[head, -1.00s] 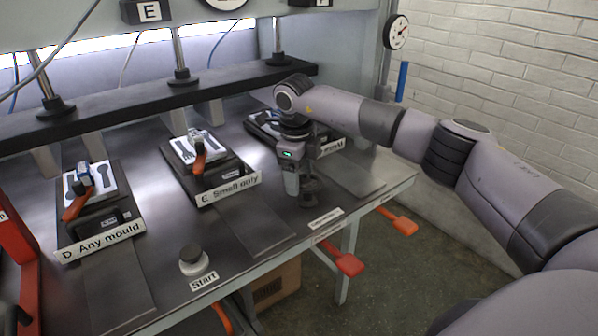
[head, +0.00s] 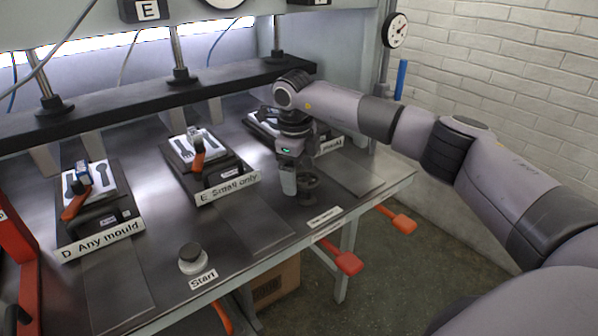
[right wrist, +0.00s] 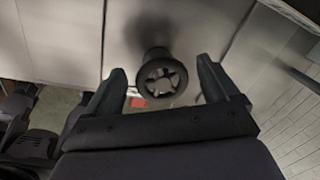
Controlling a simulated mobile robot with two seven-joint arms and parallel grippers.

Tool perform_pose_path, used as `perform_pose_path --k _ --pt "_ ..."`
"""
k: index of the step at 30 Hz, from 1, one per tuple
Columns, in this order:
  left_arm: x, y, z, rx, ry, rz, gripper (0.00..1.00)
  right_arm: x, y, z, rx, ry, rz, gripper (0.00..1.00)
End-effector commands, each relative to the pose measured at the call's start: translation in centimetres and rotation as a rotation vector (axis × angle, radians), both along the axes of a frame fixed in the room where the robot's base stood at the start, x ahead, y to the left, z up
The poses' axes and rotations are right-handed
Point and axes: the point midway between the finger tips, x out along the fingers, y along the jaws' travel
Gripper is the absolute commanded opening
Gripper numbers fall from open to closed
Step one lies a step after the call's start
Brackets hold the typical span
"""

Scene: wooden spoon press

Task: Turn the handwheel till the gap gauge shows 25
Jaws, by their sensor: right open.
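The handwheel is a small black spoked wheel (head: 308,187) on a short post near the front edge of the press bench. It also shows in the right wrist view (right wrist: 160,64). My right gripper (head: 297,183) is open beside it, pointing down. In the right wrist view, my right gripper's fingertips (right wrist: 161,72) stand on either side of the wheel, with visible gaps between fingers and rim. My left gripper is out of view.
Mould plates marked "D Any mould" (head: 103,242) and "E Small only" (head: 229,188) lie on the bench, with a third behind my right arm. A Start button (head: 192,258) is at the front.

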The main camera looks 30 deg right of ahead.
Motion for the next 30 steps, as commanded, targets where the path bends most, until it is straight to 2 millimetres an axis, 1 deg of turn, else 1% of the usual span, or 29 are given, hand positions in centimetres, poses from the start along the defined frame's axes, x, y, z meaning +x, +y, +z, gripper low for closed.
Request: perform_pose_path --k 9,12,17,30 --pt "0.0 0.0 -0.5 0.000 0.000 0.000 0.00 -0.3 0.5 5.0 0.000 -0.005 -0.001 0.88" --pt "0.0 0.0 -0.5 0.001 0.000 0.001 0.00 -0.3 0.6 6.1 0.001 -0.003 -0.001 0.88" --pt "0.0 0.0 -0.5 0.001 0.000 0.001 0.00 -0.4 0.6 6.7 0.000 -0.001 -0.001 0.88" --pt "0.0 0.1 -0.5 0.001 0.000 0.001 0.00 -0.4 0.6 6.7 0.001 -0.001 -0.001 0.88"
